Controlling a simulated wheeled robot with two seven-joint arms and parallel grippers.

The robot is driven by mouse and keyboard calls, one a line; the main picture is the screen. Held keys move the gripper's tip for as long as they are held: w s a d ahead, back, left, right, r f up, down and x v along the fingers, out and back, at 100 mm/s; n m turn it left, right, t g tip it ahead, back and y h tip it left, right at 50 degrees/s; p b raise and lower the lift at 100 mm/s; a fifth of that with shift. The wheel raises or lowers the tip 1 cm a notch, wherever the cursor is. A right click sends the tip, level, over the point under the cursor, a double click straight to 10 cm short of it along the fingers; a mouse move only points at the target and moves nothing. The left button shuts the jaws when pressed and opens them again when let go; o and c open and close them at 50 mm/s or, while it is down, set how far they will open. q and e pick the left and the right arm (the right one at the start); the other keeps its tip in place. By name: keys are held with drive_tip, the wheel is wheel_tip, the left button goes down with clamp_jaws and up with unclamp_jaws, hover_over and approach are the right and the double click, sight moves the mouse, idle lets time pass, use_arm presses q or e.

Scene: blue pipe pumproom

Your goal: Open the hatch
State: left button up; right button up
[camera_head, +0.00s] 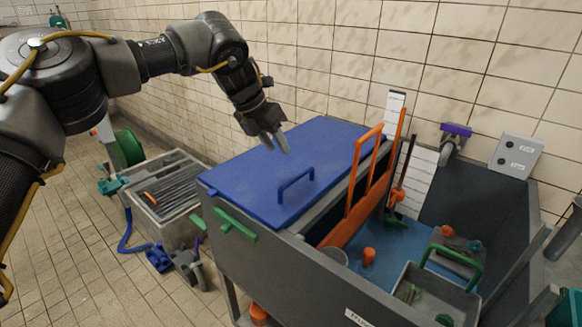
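The hatch is a flat blue lid (262,160) lying closed over the left part of a grey tank (290,262). A blue bar handle (296,184) stands up from it near its front edge. A green handle (235,224) sits on the tank's front wall below the lid. My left gripper (276,143) hangs above the back part of the lid, pointing down. Its two fingers look apart with nothing between them. It is behind the blue handle in the picture and not on it. My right gripper is not in view.
An orange frame (364,185) stands upright right of the lid. The tank's open right side holds a grey bin (437,292) and an orange knob (369,256). A crate (164,190) and a green reel (127,148) stand on the tiled floor at left. A tiled wall is behind.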

use_arm(q)
hover_over(290, 191)
wheel_tip(290, 191, down, 10)
drive_tip(key=shift+r+p, duration=0.1)
drive_tip(key=shift+p, duration=0.3)
drive_tip(key=shift+s+d, duration=0.1)
clamp_jaws()
drive_tip(key=shift+r, duration=0.1)
